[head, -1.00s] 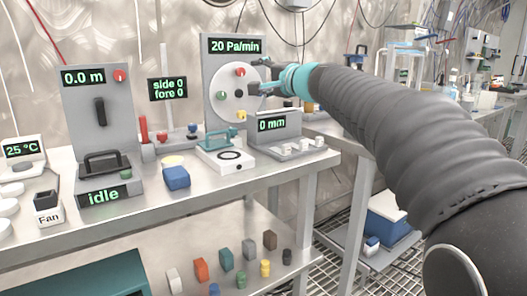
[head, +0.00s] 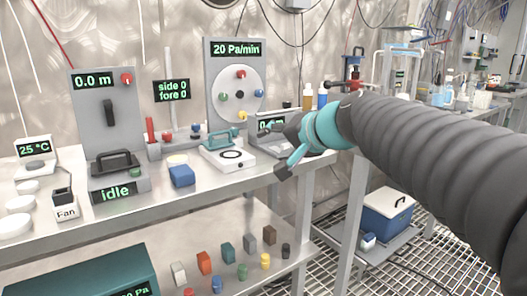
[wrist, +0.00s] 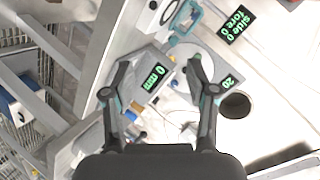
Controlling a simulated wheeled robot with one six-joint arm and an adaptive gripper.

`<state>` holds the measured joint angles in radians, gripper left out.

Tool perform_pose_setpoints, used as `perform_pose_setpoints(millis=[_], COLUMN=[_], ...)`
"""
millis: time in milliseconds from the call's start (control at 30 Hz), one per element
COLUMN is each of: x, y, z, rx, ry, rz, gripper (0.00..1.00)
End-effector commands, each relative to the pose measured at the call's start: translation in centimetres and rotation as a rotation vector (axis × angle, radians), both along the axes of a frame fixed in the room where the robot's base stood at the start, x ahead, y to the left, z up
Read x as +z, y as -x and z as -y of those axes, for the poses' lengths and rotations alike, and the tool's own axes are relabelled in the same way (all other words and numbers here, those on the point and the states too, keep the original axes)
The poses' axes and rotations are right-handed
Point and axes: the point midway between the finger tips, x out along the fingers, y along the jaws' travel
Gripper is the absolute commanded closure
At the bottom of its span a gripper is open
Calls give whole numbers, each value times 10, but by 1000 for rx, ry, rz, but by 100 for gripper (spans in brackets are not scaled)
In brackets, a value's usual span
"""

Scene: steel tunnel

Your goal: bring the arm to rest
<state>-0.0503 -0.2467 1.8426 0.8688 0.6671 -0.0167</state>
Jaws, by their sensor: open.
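My arm reaches in from the right in the head view. My gripper (head: 279,150) has grey fingers and a teal collar and hangs in front of the right end of the steel bench (head: 130,209). Its fingers are apart with nothing between them. In the wrist view the gripper (wrist: 158,63) frames the "0 mm" device (wrist: 153,85), which lies beyond the fingertips. In the head view that device (head: 268,125) is partly hidden behind the gripper. I cannot tell the exact gap between them.
The panel with the round dial (head: 236,92) reads "20 Pa/min" and stands behind the gripper. A white box with a teal handle (head: 228,158) and a blue block (head: 182,176) lie left of it. Coloured blocks stand on the lower shelf (head: 180,243). A blue cooler (head: 388,218) stands lower right.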

Motion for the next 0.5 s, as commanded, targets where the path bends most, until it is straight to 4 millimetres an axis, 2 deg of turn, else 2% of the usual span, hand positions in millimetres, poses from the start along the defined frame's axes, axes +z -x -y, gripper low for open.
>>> perform_pose_setpoints(millis=[33, 300, 400, 500], x=[-16, -126, -161, -188], y=[27, 152, 192, 223], z=[9, 67, 90, 109], rx=[12, 80, 100, 115], ry=[79, 503, 636, 741], rz=[-24, -187, -245, -294], gripper=[42, 42, 42, 42])
